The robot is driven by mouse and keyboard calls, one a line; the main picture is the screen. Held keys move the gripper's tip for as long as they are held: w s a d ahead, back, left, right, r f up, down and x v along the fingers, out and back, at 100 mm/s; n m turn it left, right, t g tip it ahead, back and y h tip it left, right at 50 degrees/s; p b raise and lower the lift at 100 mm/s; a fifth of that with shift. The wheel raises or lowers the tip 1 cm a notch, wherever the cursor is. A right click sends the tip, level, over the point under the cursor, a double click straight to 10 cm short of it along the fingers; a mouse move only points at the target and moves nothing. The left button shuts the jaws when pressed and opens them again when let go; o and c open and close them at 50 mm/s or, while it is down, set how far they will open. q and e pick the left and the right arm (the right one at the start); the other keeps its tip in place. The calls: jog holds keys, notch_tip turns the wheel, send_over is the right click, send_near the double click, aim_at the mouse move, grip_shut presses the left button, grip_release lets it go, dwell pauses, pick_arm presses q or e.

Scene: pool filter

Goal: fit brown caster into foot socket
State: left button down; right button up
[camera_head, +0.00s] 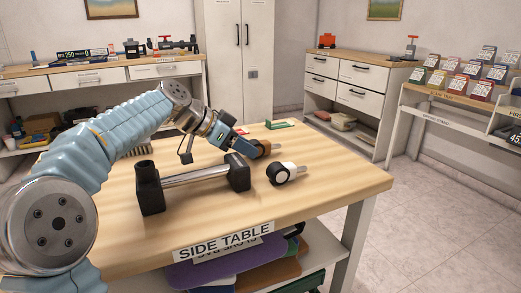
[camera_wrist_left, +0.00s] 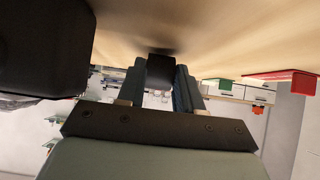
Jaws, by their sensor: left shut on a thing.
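My left gripper (camera_head: 246,148) reaches over the table from the left, its fingers shut on the brown caster (camera_head: 262,149). In the left wrist view a dark part (camera_wrist_left: 160,70) sits between the fingers, close to the table top; the caster's brown colour does not show there. Beside the gripper lies a stand with a metal bar (camera_head: 195,176) between two black blocks, the near-left block (camera_head: 149,190) and the right block (camera_head: 238,172). The caster is apart from the right block, behind it. I cannot make out the foot socket's opening. My right gripper is out of view.
A black and white caster (camera_head: 284,173) lies on the side table (camera_head: 330,185), right of the stand. A green and red piece (camera_head: 281,124) lies at the table's back edge. The table's right part is clear. A drawer bench (camera_head: 100,77) stands behind on the left.

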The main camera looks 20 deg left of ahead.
pick_arm(q)
jog(key=shift+r+p, duration=0.3)
jog(key=shift+r, duration=0.25)
notch_tip(320, 180, up, 7)
jog(key=p, duration=0.5)
jog(key=shift+f, duration=0.2)
